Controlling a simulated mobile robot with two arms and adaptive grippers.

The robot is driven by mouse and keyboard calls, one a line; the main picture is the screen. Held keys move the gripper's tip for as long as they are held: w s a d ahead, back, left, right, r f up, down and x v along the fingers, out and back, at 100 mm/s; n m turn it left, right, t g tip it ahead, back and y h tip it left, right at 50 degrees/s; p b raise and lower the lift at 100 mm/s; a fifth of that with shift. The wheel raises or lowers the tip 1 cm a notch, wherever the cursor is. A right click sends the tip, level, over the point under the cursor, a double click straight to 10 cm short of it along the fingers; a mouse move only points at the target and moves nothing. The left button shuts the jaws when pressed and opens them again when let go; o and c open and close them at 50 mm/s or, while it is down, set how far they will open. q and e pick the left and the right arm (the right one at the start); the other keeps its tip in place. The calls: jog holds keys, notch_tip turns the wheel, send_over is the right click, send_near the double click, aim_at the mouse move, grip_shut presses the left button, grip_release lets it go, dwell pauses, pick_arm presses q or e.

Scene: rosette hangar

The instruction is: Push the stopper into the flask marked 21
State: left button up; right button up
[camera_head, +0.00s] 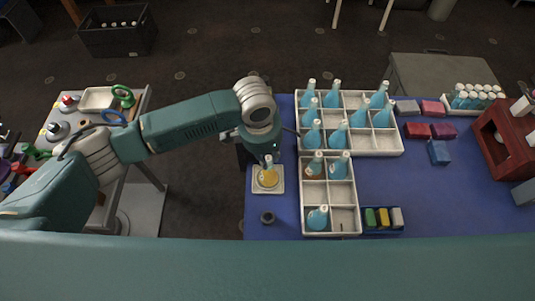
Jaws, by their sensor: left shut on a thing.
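A flask with yellow liquid (268,179) stands on a small pale square tray (255,189) near the left edge of the blue table. No number is legible on it. My left gripper (268,160) points down right over this flask, at its neck and mouth. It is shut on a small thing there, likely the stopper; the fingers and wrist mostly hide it. I cannot tell whether the stopper sits in the mouth or just above it. My right gripper is out of view.
A dark ring (267,217) lies in front of the small tray. Coloured blocks (417,130), a tube rack (470,101) and a red stand (490,140) are at right. A cluttered side table (85,118) is at left.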

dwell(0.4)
pick_arm(q)
jog(key=shift+f, duration=0.4)
jog(key=o, duration=1)
jog(key=shift+o, duration=0.5)
jog(key=o, duration=0.4)
